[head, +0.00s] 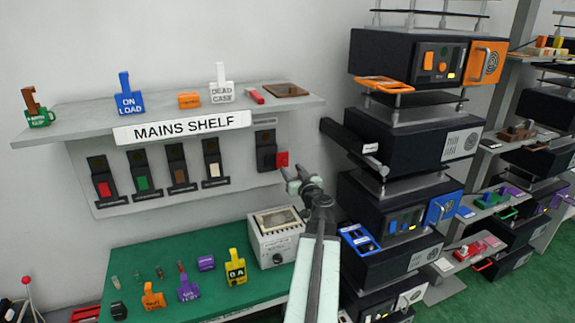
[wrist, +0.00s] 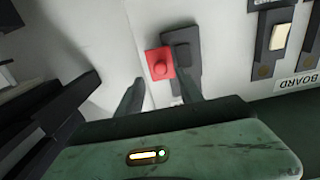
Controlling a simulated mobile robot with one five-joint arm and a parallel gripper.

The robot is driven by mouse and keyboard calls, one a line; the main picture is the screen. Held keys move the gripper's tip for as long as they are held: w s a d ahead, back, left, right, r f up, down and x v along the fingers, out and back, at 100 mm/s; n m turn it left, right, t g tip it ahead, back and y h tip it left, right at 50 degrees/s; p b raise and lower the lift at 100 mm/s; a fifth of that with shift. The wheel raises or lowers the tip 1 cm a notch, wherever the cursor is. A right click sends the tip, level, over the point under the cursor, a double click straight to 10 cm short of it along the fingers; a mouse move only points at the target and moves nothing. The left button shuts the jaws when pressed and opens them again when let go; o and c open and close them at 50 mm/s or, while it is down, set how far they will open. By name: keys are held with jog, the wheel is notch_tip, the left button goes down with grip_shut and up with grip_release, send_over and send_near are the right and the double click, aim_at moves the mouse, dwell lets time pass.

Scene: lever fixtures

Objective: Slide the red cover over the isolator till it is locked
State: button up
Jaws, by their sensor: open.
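The red cover (head: 282,159) is a small red block with a round knob, at the right edge of the dark isolator (head: 266,151) on the board below the shelf. In the wrist view the red cover (wrist: 160,65) sits beside the dark isolator (wrist: 187,50), whose face is mostly uncovered. I cannot tell whether the cover overlaps its edge. My gripper (head: 288,178) is just below and right of the cover. In the wrist view my gripper (wrist: 158,92) is open and empty, its two fingers near the cover, one on each side of its lower part, with the knob ahead of them.
Several other switches, one with a white insert (head: 216,170), line the board to the left. The mains shelf (head: 75,113) overhangs above. A dark rack (head: 365,150) with a protruding bar stands close on the right. A grey box (head: 283,250) stands on the green table (head: 215,285) below.

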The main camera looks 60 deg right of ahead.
aim_at(286, 163)
jog(key=x, duration=0.5)
jog(key=shift+w, duration=0.1)
grip_shut()
dwell(1.2)
